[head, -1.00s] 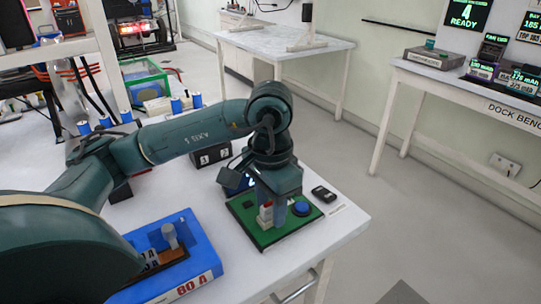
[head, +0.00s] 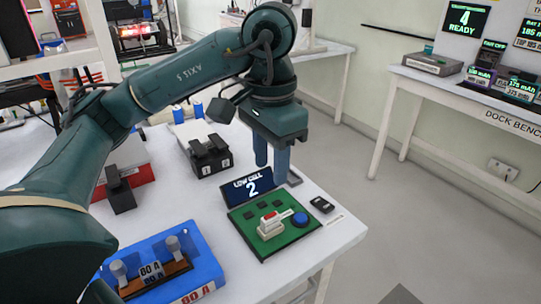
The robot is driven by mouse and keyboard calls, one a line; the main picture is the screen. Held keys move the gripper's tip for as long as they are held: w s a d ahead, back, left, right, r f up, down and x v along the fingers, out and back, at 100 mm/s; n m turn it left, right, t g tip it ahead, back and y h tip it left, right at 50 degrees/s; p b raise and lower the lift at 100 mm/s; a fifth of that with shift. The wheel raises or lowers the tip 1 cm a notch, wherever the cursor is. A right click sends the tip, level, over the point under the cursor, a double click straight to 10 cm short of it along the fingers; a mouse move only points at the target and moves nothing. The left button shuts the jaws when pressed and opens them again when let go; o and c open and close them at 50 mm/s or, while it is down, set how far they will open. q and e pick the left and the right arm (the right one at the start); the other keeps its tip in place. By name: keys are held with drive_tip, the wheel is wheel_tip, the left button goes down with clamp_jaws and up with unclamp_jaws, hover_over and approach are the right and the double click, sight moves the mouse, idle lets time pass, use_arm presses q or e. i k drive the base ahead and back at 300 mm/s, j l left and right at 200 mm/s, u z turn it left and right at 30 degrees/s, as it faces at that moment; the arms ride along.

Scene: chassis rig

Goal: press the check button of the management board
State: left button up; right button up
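The management board is a green board (head: 268,247) on the white table. It has a round blue button (head: 300,219) at its right and several small dark parts. A white connector (head: 269,229) with a red top sits on its front middle. A dark display (head: 248,187) at its back edge reads "LOW CELL 2". My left gripper (head: 271,166) hangs in the air above and behind the board, fingers pointing down. A gap shows between its fingers, with nothing in it. It touches neither board nor button. My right gripper is not in view.
A small black device (head: 321,204) lies right of the board. A blue fuse holder (head: 201,262) marked 80 A stands at front left. A black block (head: 210,156) numbered 1 and several blue cells (head: 198,107) are behind. The table's right edge is close to the board.

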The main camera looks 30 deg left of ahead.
sight(300, 218)
drive_tip(key=k+l, duration=0.8)
drive_tip(key=k, duration=0.05)
